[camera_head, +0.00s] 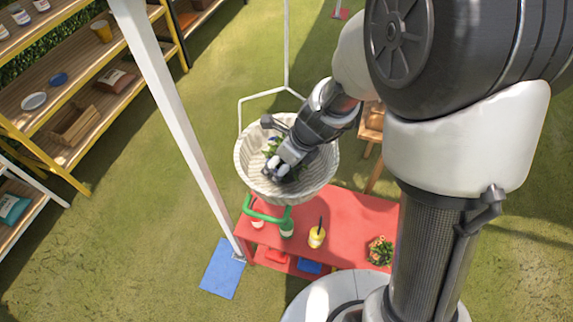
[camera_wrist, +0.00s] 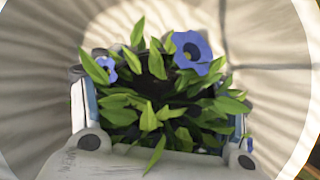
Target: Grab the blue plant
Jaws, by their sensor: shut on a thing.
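The blue plant (camera_wrist: 155,95) has green leaves and blue flowers, and it fills the middle of the wrist view. My gripper (camera_head: 285,165) is shut on it, with one finger on each side of the leaves in the wrist view (camera_wrist: 160,100). In the head view the plant (camera_head: 271,147) shows only partly beside my gripper, inside the outline of a pale round ribbed basket (camera_head: 247,165). The basket wall surrounds the plant in the wrist view. The plant's lower part is hidden by the leaves and my gripper.
A white post (camera_head: 180,125) rises left of the basket. Wooden shelves (camera_head: 60,100) stand at the left, with open grass between.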

